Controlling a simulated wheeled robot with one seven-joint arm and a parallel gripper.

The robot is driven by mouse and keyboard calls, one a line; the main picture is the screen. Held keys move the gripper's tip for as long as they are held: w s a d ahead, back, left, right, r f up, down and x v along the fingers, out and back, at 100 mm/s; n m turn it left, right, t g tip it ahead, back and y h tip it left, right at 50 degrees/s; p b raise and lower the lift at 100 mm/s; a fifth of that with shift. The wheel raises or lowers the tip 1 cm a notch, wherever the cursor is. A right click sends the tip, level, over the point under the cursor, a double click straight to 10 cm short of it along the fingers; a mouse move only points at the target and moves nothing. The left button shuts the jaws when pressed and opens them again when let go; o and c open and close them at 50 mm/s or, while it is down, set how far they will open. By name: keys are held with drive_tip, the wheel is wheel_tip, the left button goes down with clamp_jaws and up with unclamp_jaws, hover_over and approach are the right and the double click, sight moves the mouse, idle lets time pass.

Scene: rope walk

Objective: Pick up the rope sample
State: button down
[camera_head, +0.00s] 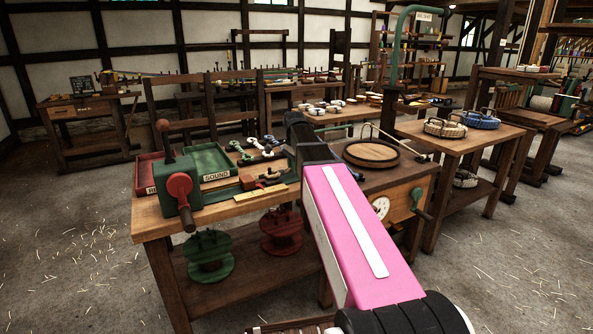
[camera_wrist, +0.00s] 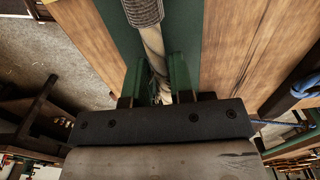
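A cream rope sample (camera_wrist: 154,46) with a grey, ribbed wrapping at its far end lies over a dark green strip (camera_wrist: 118,22) in the wrist view. My gripper (camera_wrist: 160,78) has its two green fingers on either side of the rope. The fingers stand apart, with a small gap visible between the rope and the right finger. In the head view my gripper reaches over the right part of the wooden bench (camera_head: 155,224), and my pink arm link hides what is between the fingers.
A green tray labelled SOUND (camera_head: 207,160) and a red tray (camera_head: 148,172) stand on the bench's left, behind a red-and-green crank device (camera_head: 178,190). Several small pieces (camera_head: 262,155) lie beside my gripper. A round wooden lid (camera_head: 371,153) is to the right.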

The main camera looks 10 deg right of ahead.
idle(0.3)
drive_tip(key=shift+r, duration=0.5)
wheel_tip(320, 180, up, 3)
drive_tip(key=shift+r, duration=0.1)
drive_tip(key=a+r, duration=1.1)
drive_tip(key=r, duration=0.1)
drive_tip(key=shift+s+a+r, duration=0.2)
drive_tip(key=shift+a+r, duration=0.15)
drive_tip(key=shift+r, duration=0.05)
idle(0.4)
